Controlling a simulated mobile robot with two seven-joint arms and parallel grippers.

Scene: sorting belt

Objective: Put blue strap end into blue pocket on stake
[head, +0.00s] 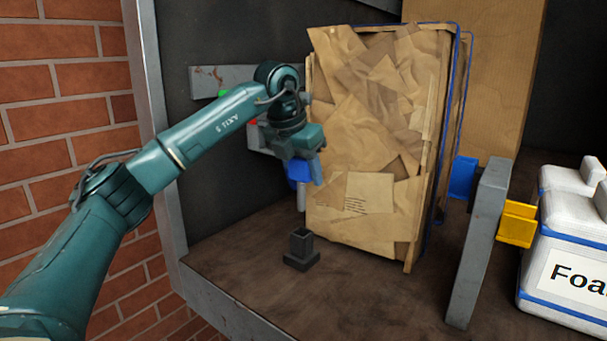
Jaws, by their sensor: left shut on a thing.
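My left gripper (302,158) is in front of the left side of the cardboard bale, pointing down. It is shut on a blue piece (299,172), which looks like the blue strap end; a pale grey part hangs below it. The jaws hide part of the piece. The blue pocket (462,178) is on the left side of the upright grey stake (477,240), right of the bale and well apart from my gripper. My right gripper is not in view.
The bale (375,130) stands between my left gripper and the stake, with a thin blue strap (452,110) along its right side. A dark square socket (301,248) stands on the floor. A yellow pocket (517,223) and a white foam box (567,250) are at right.

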